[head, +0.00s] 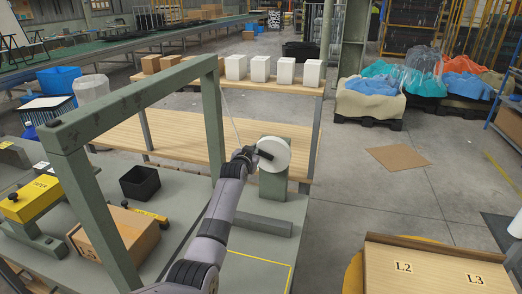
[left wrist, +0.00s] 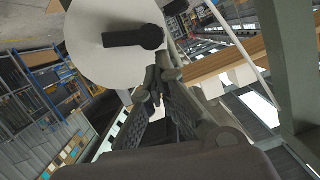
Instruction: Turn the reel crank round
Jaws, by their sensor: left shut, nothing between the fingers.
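The reel (head: 275,147) is a white disc on a green post (head: 273,182) at the bench's right end in the head view. In the left wrist view the reel (left wrist: 90,45) fills the upper left. Its black crank (left wrist: 133,38) lies roughly level across the disc, with a rounded end at the right. My left gripper (left wrist: 155,80) is shut and empty, its fingertips just below the crank's rounded end; I cannot tell whether they touch. In the head view the left gripper (head: 250,153) is at the reel's left side and partly hides it. My right gripper is not in view.
A green frame (head: 135,98) stands over the bench left of my arm. A black bin (head: 140,183), a cardboard box (head: 115,235) and a yellow taper (head: 32,198) are on the left. A wooden shelf with white boxes (head: 260,68) is behind. Open floor (head: 350,190) lies to the right.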

